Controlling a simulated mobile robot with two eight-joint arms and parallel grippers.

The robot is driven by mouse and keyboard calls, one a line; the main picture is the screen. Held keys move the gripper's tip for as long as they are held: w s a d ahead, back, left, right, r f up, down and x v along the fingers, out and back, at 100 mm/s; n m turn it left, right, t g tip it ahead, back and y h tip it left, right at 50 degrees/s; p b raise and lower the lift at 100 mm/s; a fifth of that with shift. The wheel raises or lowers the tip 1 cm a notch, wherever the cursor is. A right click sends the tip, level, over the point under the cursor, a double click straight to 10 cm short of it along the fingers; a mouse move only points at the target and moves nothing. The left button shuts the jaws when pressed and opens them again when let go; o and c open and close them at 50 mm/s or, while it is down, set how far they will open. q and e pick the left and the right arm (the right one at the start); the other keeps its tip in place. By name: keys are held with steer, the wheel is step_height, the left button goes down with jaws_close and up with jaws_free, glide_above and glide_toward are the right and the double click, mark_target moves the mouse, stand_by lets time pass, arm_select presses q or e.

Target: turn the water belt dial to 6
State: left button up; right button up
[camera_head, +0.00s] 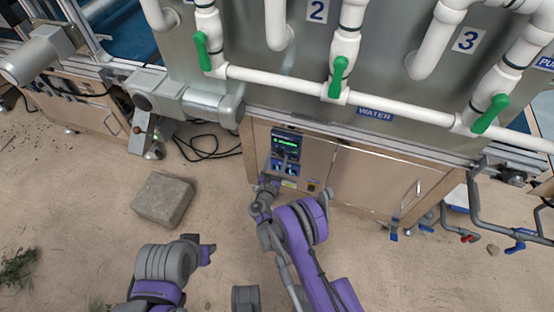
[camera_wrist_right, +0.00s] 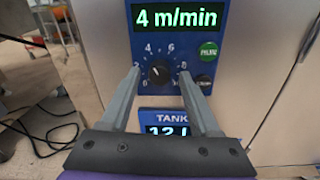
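The water belt dial (camera_wrist_right: 159,74) is a black round knob on a blue control panel (camera_wrist_right: 222,60), with a numbered scale around it. Its small white mark appears to point up and left, near the 4. The green display (camera_wrist_right: 178,17) above reads "4 m/min". In the head view the panel (camera_head: 286,150) sits on the cabinet front. My right gripper (camera_wrist_right: 160,76) is open, its fingertips on either side of the dial in the picture; contact is not visible. In the head view my right gripper (camera_head: 268,184) is just below the panel. My left gripper (camera_head: 208,250) is low and away; its opening is unclear.
A green button (camera_wrist_right: 208,53) and a black button (camera_wrist_right: 204,82) are right of the dial. A "TANK" display (camera_wrist_right: 168,130) lies below, partly hidden by the gripper. White pipes (camera_head: 290,82) with green valves run above. A stone block (camera_head: 164,199) lies on the ground at left.

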jaws_close()
stand_by(0.3)
steer(key=m+b, duration=0.2)
steer(key=m, duration=0.2)
steer(key=shift+f+m, duration=0.1)
steer(key=shift+m, duration=0.3)
steer(key=m+b, duration=0.2)
steer(key=m, duration=0.3)
steer(key=shift+a+m, duration=0.1)
steer(key=shift+m, duration=0.3)
steer(key=shift+o, duration=0.5)
jaws_free()
